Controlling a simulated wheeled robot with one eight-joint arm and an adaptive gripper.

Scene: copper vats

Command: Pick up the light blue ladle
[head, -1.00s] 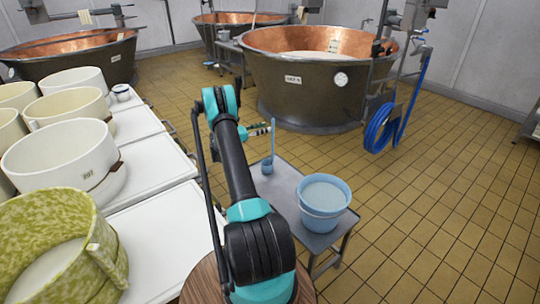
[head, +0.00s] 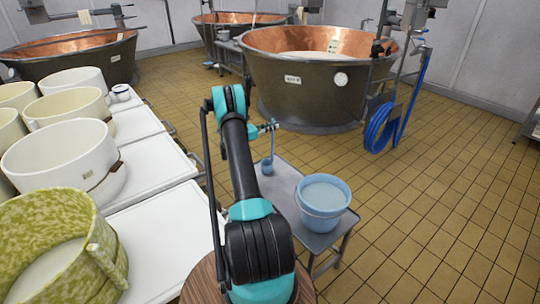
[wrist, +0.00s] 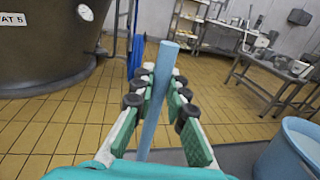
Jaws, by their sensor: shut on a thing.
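The light blue ladle (head: 268,165) stands upright over the left part of a small metal table in the head view. Its handle (wrist: 156,100) runs between my fingers in the wrist view, tilted slightly. My gripper (head: 270,127) is shut on the upper part of the handle; in the wrist view my gripper (wrist: 158,98) has its green-padded fingers on both sides of it. The ladle's cup shows low in the head view, at the table top. I cannot tell whether it touches the table.
A light blue bucket (head: 323,204) stands on the metal table (head: 284,180), right of the ladle. A large copper vat (head: 305,85) is behind. White tables with cheese moulds (head: 65,160) line the left. Tiled floor is clear at right.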

